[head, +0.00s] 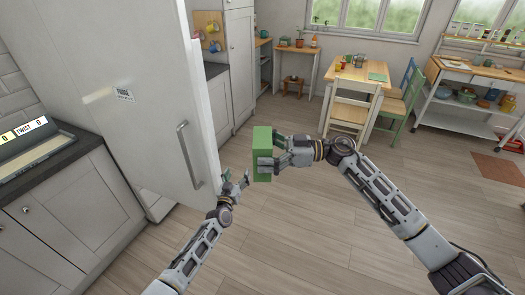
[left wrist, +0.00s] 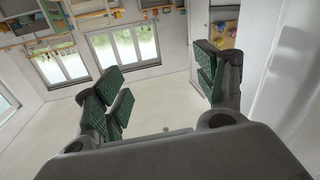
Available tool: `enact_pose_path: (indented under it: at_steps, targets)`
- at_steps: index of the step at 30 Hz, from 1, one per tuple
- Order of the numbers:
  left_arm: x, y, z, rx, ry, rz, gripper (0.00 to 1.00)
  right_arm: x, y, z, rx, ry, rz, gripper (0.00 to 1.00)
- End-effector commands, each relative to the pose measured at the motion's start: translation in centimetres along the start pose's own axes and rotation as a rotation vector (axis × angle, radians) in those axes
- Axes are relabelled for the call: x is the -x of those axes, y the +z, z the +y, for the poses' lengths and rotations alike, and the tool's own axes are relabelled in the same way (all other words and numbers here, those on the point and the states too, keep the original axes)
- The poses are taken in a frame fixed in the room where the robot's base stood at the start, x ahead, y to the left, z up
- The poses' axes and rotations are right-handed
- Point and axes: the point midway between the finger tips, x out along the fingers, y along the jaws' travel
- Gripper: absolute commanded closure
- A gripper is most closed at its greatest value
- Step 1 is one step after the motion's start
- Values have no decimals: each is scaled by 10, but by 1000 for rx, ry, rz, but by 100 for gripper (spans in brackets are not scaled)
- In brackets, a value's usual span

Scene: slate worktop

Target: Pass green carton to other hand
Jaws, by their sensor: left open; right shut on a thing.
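The green carton (head: 262,140) is an upright green box held in mid-air near the middle of the head view. My right gripper (head: 268,153) is shut on it, reaching in from the right. My left gripper (head: 235,180) is open and empty, below and to the left of the carton, apart from it. In the left wrist view my left gripper's green-padded fingers (left wrist: 162,85) are spread with nothing between them. The carton does not show in that view.
A tall white door with a handle (head: 189,155) stands close to the left of my left gripper. A dark worktop (head: 60,158) is at far left. A dining table (head: 357,74) with chairs and a white shelf trolley (head: 455,112) stand further back. The wooden floor between is clear.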

Motion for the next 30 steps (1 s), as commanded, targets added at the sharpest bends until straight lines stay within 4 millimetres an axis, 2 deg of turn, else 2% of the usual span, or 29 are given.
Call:
enact_pose_path:
  at_steps: [1,3,14,23,30]
  targets:
    - [7,17,-4,-5,-3,-29,29,0,-1,0,1,0,1,40]
    - [16,38,-8,-11,-5,-68,29,0,-1,0,1,0,1,40]
    - [71,141,-29,-41,-18,-262,29,0,-1,0,1,0,1,40]
    - [129,219,-45,-60,-28,-424,29,0,-1,0,1,0,1,40]
    - [182,277,-56,-72,-38,-555,29,0,-1,0,1,0,1,40]
